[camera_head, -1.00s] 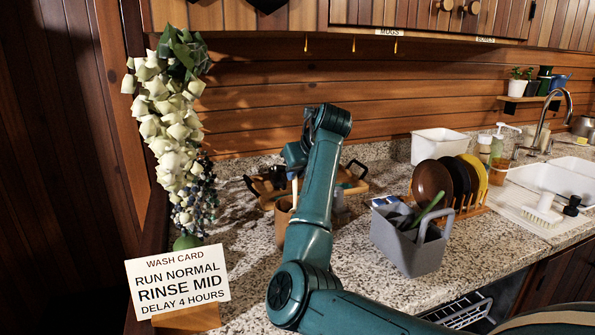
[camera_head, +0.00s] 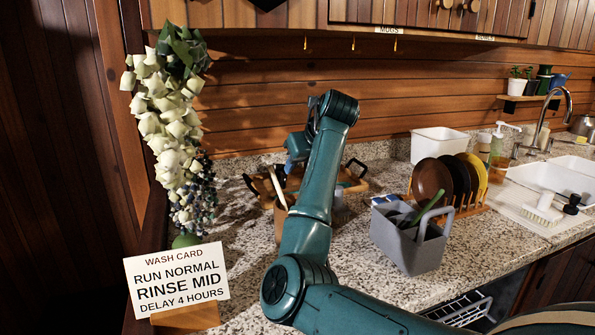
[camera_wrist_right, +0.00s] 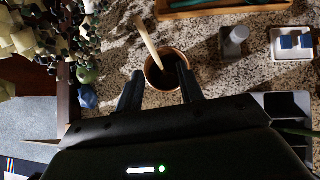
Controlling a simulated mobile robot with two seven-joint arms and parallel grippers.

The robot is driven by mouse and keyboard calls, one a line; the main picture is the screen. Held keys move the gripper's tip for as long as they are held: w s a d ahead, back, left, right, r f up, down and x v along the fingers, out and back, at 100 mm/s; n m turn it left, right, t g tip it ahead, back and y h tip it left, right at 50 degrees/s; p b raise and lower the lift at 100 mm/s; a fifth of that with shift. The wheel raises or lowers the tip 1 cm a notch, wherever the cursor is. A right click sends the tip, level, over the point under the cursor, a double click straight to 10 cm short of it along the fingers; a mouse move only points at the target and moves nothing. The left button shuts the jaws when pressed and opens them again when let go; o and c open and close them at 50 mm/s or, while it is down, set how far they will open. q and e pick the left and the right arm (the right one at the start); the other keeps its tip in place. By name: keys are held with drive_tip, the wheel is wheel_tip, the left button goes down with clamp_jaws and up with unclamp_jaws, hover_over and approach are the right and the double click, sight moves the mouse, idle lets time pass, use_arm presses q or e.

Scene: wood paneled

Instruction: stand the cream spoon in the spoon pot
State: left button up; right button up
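The cream spoon (camera_head: 276,186) stands in the spoon pot (camera_head: 280,220), leaning to the left in the head view. In the right wrist view the spoon (camera_wrist_right: 149,44) leans on the rim of the round brown pot (camera_wrist_right: 149,75), with its lower end inside the dark opening. My right gripper (camera_wrist_right: 160,75) is open, its two dark fingers apart on either side of the pot in that view and not touching the spoon. In the head view my right arm hides its fingertips and part of the pot's right side. My left gripper is in neither view.
A grey caddy (camera_head: 425,258) with green-handled utensils stands right of my arm. A wooden tray (camera_head: 350,186) lies behind the pot. The wash card (camera_head: 178,277) stands at front left, below hanging flowers (camera_head: 165,120). A plate rack (camera_head: 470,208) is farther right.

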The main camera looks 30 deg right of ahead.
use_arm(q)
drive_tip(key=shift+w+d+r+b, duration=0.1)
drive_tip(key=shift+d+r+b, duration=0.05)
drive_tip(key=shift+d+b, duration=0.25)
use_arm(e)
drive_tip(key=v, duration=1)
drive_tip(key=shift+s+r, duration=0.15)
drive_tip(key=shift+r, duration=0.1)
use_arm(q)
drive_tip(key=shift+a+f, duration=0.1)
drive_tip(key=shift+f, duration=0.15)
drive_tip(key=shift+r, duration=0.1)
use_arm(e)
drive_tip(key=shift+f, duration=0.1)
